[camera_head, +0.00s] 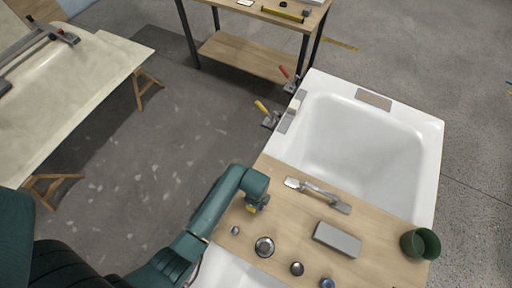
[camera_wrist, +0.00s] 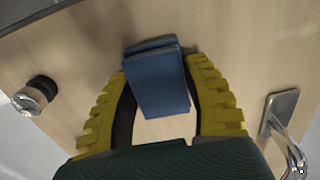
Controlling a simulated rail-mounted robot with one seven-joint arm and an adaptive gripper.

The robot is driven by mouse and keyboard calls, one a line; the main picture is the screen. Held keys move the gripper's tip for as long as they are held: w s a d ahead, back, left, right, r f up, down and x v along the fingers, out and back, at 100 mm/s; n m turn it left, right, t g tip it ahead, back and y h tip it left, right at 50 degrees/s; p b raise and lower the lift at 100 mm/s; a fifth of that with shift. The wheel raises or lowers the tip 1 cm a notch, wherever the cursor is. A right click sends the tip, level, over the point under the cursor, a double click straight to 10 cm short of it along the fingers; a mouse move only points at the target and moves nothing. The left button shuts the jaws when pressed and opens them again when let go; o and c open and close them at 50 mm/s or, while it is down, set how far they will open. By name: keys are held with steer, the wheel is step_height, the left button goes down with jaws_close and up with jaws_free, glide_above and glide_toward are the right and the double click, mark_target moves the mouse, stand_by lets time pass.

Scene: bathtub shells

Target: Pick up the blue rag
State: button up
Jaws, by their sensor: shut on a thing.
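The blue rag (camera_wrist: 158,82) is a folded, block-like bundle between the yellow ribbed fingers of my gripper (camera_wrist: 162,66) in the wrist view. The fingers touch it on its left and right sides, and the gripper is shut on it. In the head view my gripper (camera_head: 256,207) is over the left part of the wooden board (camera_head: 385,236) that lies across the bathtub. The rag is hidden there behind the arm and gripper. I cannot tell whether the rag is clear of the board.
A small chrome knob (camera_head: 235,230) and a round drain fitting (camera_head: 264,246) are near. A green cup (camera_head: 421,243) stands at the board's right end. The tub basin (camera_head: 360,145) is empty.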

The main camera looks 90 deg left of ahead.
step_height(320, 180, up, 10)
steer(key=shift+p, duration=0.8)
